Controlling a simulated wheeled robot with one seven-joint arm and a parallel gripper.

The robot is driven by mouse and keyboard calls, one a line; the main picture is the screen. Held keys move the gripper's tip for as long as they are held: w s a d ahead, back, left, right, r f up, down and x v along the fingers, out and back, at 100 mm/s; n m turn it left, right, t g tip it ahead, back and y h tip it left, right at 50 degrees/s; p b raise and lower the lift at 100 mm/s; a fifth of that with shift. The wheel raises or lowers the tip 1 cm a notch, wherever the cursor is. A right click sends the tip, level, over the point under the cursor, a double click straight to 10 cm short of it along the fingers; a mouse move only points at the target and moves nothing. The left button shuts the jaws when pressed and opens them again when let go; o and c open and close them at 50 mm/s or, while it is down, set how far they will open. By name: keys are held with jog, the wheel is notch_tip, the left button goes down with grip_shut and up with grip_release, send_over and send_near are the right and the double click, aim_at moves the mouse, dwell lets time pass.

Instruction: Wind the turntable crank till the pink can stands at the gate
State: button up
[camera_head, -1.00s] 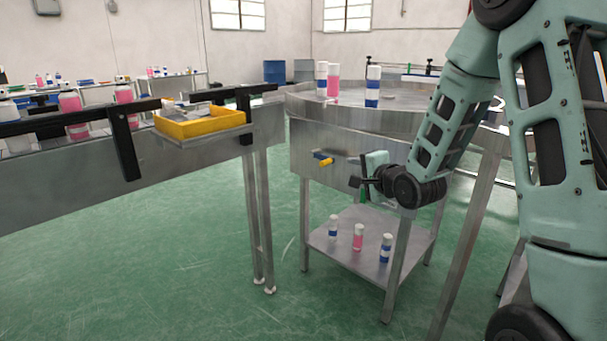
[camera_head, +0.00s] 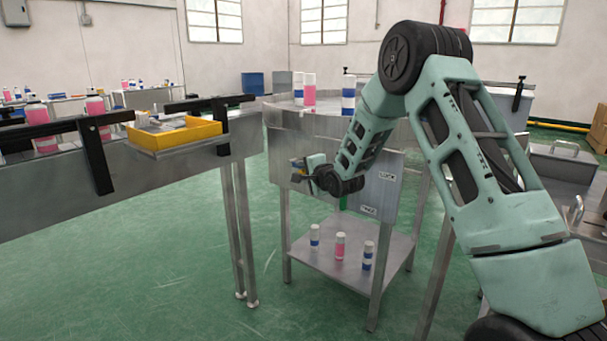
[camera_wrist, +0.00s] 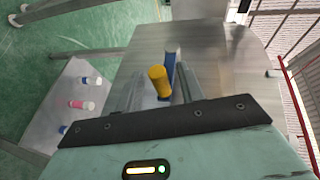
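The turntable (camera_head: 285,113) stands at the centre of the head view. A pink can (camera_head: 309,95) stands on it, beside a white-capped can (camera_head: 298,90) and a blue-and-white can (camera_head: 348,95). The gate cannot be made out. The crank's yellow handle (camera_wrist: 158,80) and blue arm (camera_wrist: 171,68) show in the wrist view against the turntable's steel side. My gripper (camera_wrist: 160,88) is open, its fingers on either side of the handle, with gaps showing. In the head view my gripper (camera_head: 301,172) is at the turntable's front panel and largely hides the crank.
A lower shelf (camera_head: 340,262) under the turntable holds three small cans. A conveyor bench (camera_head: 60,190) with a yellow tray (camera_head: 172,137) stands at the left. Small labels (camera_head: 387,176) are on the front panel. Green floor lies open in front.

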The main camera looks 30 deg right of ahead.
jog(key=shift+w+f, duration=0.1)
jog(key=shift+w, duration=0.15)
grip_shut()
